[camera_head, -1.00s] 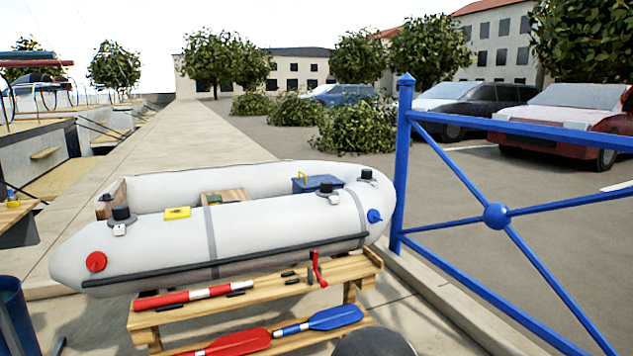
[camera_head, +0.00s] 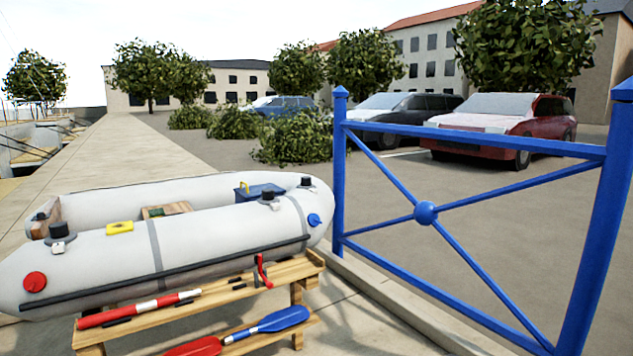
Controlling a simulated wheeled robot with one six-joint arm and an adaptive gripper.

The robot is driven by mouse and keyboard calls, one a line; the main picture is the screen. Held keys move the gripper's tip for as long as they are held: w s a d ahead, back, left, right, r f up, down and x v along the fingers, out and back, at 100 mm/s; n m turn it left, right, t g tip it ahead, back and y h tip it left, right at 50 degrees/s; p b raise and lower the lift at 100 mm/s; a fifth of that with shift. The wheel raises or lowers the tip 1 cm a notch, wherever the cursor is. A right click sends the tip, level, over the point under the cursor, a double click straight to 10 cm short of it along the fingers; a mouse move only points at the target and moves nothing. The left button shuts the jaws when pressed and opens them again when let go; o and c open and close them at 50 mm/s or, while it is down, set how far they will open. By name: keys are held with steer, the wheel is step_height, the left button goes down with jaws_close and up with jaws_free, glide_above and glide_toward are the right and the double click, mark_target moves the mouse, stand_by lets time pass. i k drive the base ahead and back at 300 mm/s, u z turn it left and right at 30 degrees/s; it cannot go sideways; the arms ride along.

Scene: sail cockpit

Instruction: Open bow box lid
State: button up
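A small blue box (camera_head: 259,194) sits inside the right end of the white inflatable boat (camera_head: 185,233). A yellow handle-like piece shows at its top left, and its lid looks shut, though it is small in the picture. The boat's near tube hides the lower part of the box. My gripper is not in view.
The boat rests on a wooden bench (camera_head: 225,290) with a red-and-white pole (camera_head: 140,308), a red paddle (camera_head: 195,347) and a blue paddle (camera_head: 270,322). A blue railing (camera_head: 425,212) stands close on the right. Paving lies between bench and railing.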

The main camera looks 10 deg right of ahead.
mark_target(247, 192)
steer(key=z, duration=0.8)
steer(key=i, duration=2.2)
steer(key=u, duration=1.15)
steer(key=i, duration=0.95)
steer(key=u, duration=1.15)
steer(key=i, duration=0.15)
steer(key=u, duration=0.05)
